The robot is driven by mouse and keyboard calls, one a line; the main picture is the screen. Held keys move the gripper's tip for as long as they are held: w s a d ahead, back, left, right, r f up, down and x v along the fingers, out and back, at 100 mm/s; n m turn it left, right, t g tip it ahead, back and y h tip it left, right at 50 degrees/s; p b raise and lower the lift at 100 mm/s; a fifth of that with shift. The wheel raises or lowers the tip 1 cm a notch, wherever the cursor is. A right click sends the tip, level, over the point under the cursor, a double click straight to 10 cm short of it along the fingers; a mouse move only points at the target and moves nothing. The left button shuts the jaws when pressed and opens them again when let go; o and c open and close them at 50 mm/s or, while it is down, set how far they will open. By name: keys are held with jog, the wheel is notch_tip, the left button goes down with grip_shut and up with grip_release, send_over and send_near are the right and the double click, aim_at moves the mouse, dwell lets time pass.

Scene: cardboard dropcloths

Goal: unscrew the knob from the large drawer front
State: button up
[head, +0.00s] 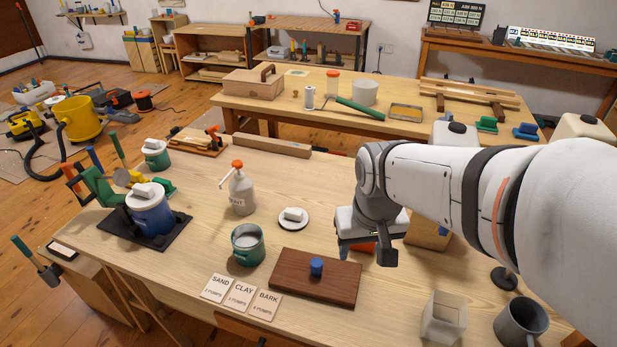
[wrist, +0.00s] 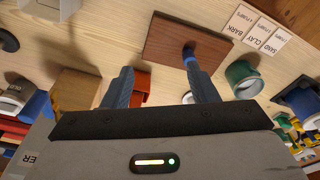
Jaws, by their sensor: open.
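The large drawer front (head: 290,283) is a dark brown board lying flat on the workbench. Its blue knob (head: 316,267) stands upright near the middle of the board. In the wrist view the board (wrist: 165,45) lies beyond my fingertips, and the knob (wrist: 188,52) shows just past the right finger, which hides part of it. My gripper (head: 365,250) hangs behind and to the right of the board in the head view, apart from the knob.
A green mug (head: 247,246) stands left of the board, with a white pump bottle (head: 242,190) behind it. Cards (head: 240,296) marked SAND, CLAY and BARK lie to the left front. A clear square container (head: 443,318) and grey mug (head: 520,322) stand at right. An orange-red object (wrist: 140,82) lies near the fingers.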

jog(key=n+g+b, duration=0.2)
send_over(317, 263)
notch_tip(317, 263, down, 11)
jog(key=shift+s+d+r, duration=0.1)
jog(key=shift+r, duration=0.05)
jog(key=shift+f, duration=0.3)
notch_tip(317, 263, down, 8)
jog(key=shift+r+b, duration=0.25)
jog(key=shift+b, duration=0.25)
jog(key=c, duration=1)
